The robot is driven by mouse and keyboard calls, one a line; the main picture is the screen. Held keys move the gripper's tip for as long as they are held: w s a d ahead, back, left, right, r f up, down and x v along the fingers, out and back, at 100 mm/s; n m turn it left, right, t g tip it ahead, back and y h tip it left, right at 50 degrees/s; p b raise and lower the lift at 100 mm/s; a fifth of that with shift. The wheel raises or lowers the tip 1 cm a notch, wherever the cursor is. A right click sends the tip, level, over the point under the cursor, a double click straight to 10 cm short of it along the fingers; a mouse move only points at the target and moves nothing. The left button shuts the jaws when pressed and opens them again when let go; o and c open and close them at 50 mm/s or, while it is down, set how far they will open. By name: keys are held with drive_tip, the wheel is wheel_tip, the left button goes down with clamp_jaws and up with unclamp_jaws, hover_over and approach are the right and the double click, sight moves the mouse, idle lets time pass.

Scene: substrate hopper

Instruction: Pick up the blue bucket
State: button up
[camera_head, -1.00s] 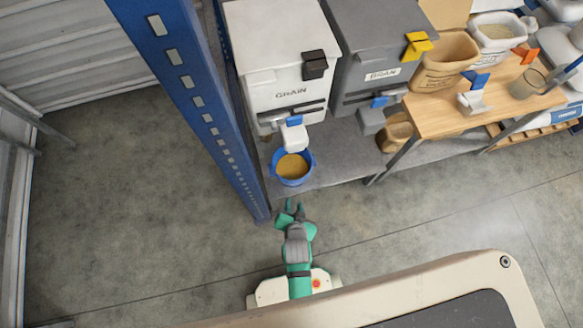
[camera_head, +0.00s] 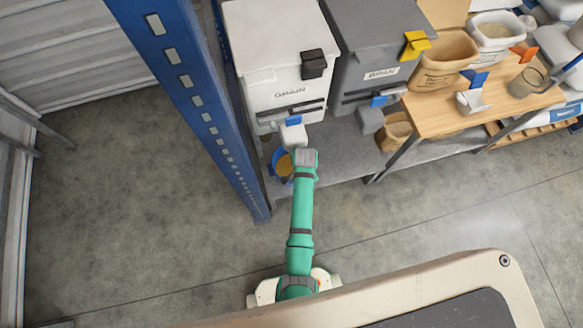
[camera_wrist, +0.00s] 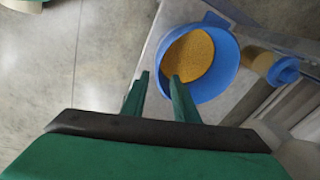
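The blue bucket (camera_wrist: 226,62) is filled with golden grain. In the wrist view it is at the upper middle, just beyond my fingertips. In the head view the bucket (camera_head: 275,166) stands below the spout of the white GRAIN hopper, and my arm hides its right part. My gripper (camera_wrist: 160,82) is open, with a clear gap between its green fingers. The left finger is outside the bucket, and the right fingertip overlaps the near rim in the picture. I cannot tell whether it touches. The head view hides the fingers behind my wrist.
The white GRAIN hopper (camera_head: 278,75) and its spout (camera_head: 294,134) stand over the bucket. A grey BRAN hopper (camera_head: 372,60) is to the right. A blue upright post (camera_head: 195,95) is close on the left. A wooden table (camera_head: 432,116) is farther right. The floor in front is clear.

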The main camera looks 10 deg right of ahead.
drive_tip(key=shift+w+f, duration=0.15)
drive_tip(key=shift+f, duration=1.3)
drive_tip(key=shift+w+f, duration=0.15)
drive_tip(key=shift+f, duration=1.35)
drive_tip(key=shift+w+f, duration=0.15)
drive_tip(key=shift+f, duration=1.3)
clamp_jaws()
drive_tip(key=shift+w+r, duration=0.15)
drive_tip(key=shift+w, duration=0.05)
